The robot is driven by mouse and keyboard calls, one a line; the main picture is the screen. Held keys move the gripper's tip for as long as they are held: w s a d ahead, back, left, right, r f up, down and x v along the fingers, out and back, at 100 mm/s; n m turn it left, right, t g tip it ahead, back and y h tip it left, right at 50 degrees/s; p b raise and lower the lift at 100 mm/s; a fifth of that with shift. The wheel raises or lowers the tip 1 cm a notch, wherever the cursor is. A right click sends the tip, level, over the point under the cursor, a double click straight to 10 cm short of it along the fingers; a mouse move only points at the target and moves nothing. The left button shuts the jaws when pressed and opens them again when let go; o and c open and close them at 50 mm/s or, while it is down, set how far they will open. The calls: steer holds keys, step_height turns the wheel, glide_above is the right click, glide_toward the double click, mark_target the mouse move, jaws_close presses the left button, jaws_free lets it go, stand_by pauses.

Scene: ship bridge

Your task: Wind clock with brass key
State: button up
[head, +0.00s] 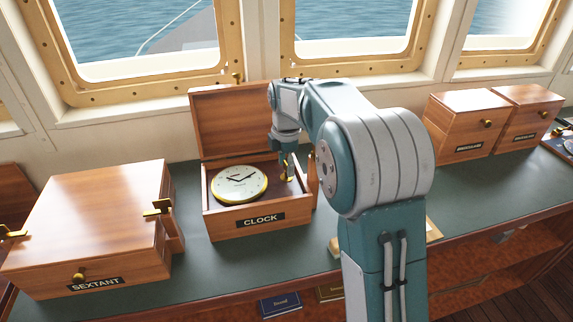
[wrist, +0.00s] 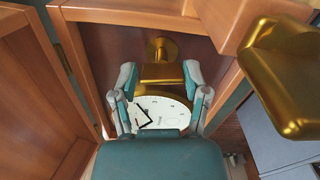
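The clock (head: 239,184), with a white dial and a brass rim, lies in the open wooden box labelled CLOCK (head: 228,223). Part of its dial shows in the wrist view (wrist: 165,110), behind my gripper. My gripper (head: 285,152) points down into the right side of the box. A small brass piece, apparently the key (head: 286,178), is at its fingertips. In the wrist view a brass block (wrist: 162,76) sits between the two fingers (wrist: 161,74), with a round brass part beyond it. The fingers are close to its sides; whether they press on it cannot be told.
The raised lid (head: 230,120) stands behind the box. A large brass fitting (wrist: 290,80) is close to the wrist camera. The SEXTANT box (head: 95,215) stands at left, and two wooden boxes (head: 468,115) at right. The green counter (head: 185,265) is clear in front.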

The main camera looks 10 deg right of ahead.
mark_target(286, 164)
steer(key=shift+o, duration=0.9)
steer(key=shift+a, duration=0.1)
step_height(286, 164, up, 12)
steer(key=shift+f, duration=0.1)
steer(key=c, duration=0.7)
steer(key=shift+o, duration=0.2)
step_height(286, 164, down, 12)
steer(key=m, duration=1.8)
